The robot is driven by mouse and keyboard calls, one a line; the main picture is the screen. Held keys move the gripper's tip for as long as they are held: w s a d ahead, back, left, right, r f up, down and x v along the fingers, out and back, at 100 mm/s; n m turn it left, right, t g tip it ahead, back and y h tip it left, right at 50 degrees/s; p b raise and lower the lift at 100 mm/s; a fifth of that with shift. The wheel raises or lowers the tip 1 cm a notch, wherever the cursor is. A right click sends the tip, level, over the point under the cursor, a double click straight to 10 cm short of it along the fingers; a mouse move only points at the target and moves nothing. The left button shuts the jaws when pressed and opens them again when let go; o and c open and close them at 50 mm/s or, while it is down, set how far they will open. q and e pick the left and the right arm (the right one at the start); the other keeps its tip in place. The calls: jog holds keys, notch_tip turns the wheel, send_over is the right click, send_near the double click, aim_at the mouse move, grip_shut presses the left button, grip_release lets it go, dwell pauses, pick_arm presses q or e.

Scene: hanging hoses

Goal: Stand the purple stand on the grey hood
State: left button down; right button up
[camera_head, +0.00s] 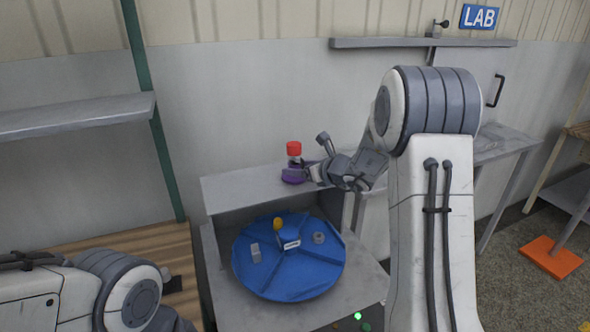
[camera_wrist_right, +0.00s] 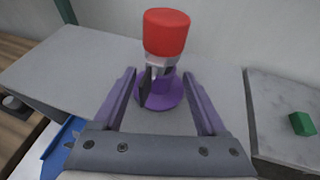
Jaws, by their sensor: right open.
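The purple stand (camera_head: 293,177) is upright on the grey hood (camera_head: 235,187), near its back right part. In the right wrist view its round purple base (camera_wrist_right: 160,98) rests on the grey top. A red cylinder (camera_head: 294,148) with a pale lower part is above the base. My right gripper (camera_head: 312,172) is open, with its fingers on either side of the stand in the wrist view. Contact between fingers and stand cannot be made out. My left arm shows at the lower left, but its gripper is out of view.
Below the hood front is a blue round tray (camera_head: 265,284) holding several small parts. A green block (camera_wrist_right: 302,123) lies on a grey surface to the right. A wall shelf (camera_head: 70,116) is at the left. The hood's left part is clear.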

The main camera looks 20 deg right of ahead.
jog(key=b+v, duration=0.1)
jog(key=v, duration=0.9)
jog(key=s+a+f+n+g+y, duration=0.1)
jog(key=s+a+n+g+y, duration=0.15)
jog(key=a+n, duration=0.4)
jog(key=s+a+f+n+g+y, duration=0.1)
jog(key=s+a+n+g+y, duration=0.15)
jog(key=a, duration=0.75)
jog(key=s+a+f+n+g+h, duration=0.1)
jog(key=s+a+f+n+g, duration=0.15)
jog(key=s+a+n, duration=0.3)
jog(key=s+a+f+n+g, duration=0.1)
jog(key=s+a+n+g, duration=0.2)
jog(key=s+a+n, duration=0.3)
jog(key=s+d+f+n+g+h, duration=0.1)
jog(key=s+f+n+h, duration=0.1)
jog(key=s+n, duration=0.6)
jog(key=s+d+f+n+g+h, duration=0.1)
jog(key=s+d+f+n+h, duration=0.1)
jog(key=s+n+h, duration=0.3)
jog(key=s+n, duration=0.4)
jog(key=n, duration=0.2)
jog(key=shift+n+g, duration=0.25)
